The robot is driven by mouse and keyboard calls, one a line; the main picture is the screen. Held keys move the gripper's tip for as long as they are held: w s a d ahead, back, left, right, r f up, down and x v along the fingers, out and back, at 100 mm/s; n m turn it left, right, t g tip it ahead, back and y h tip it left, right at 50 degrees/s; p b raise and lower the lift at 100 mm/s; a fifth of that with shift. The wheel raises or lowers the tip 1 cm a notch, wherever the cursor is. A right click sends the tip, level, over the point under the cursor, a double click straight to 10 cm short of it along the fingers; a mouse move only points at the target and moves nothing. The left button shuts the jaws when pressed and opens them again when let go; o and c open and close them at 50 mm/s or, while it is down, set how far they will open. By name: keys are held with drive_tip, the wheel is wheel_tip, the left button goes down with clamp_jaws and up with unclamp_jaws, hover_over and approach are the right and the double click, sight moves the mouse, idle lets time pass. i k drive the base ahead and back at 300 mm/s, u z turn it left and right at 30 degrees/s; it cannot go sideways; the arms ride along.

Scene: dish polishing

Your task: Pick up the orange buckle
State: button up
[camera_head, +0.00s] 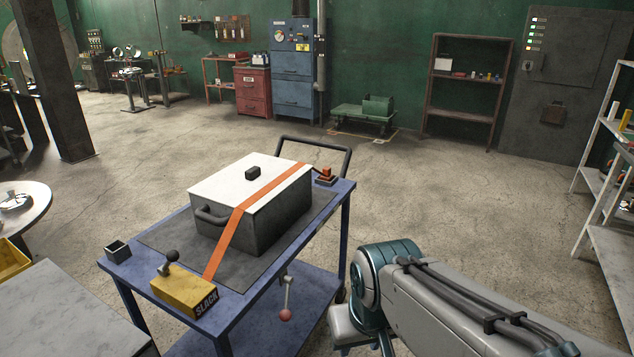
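The orange buckle (326,175) is small and sits on a dark base at the far right corner of the blue cart (130,268). A thin dark rod shows beside it. An orange strap (222,248) runs across the white lid (218,184) of a dark grey box (268,224) and down its front to the cart top. Whether the strap joins the buckle is too small to tell. Part of my arm enters at the lower right, in front of and right of the cart. My gripper does not show, so its state and any contact are hidden.
A yellow block marked SLACK (186,294) with a black-knobbed lever stands at the cart's near edge. A small dark open cup (117,250) is at the left corner. A red-knobbed lever (286,300) hangs below the cart's right side. Open floor (440,200) lies behind and right.

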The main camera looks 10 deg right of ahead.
sight(326, 169)
drive_tip(key=z, duration=1.4)
drive_tip(key=i, duration=1.55)
drive_tip(key=u, duration=0.35)
drive_tip(key=i, duration=0.9)
drive_tip(key=u, duration=1.4)
drive_tip(key=i, duration=0.85)
drive_tip(key=u, duration=0.2)
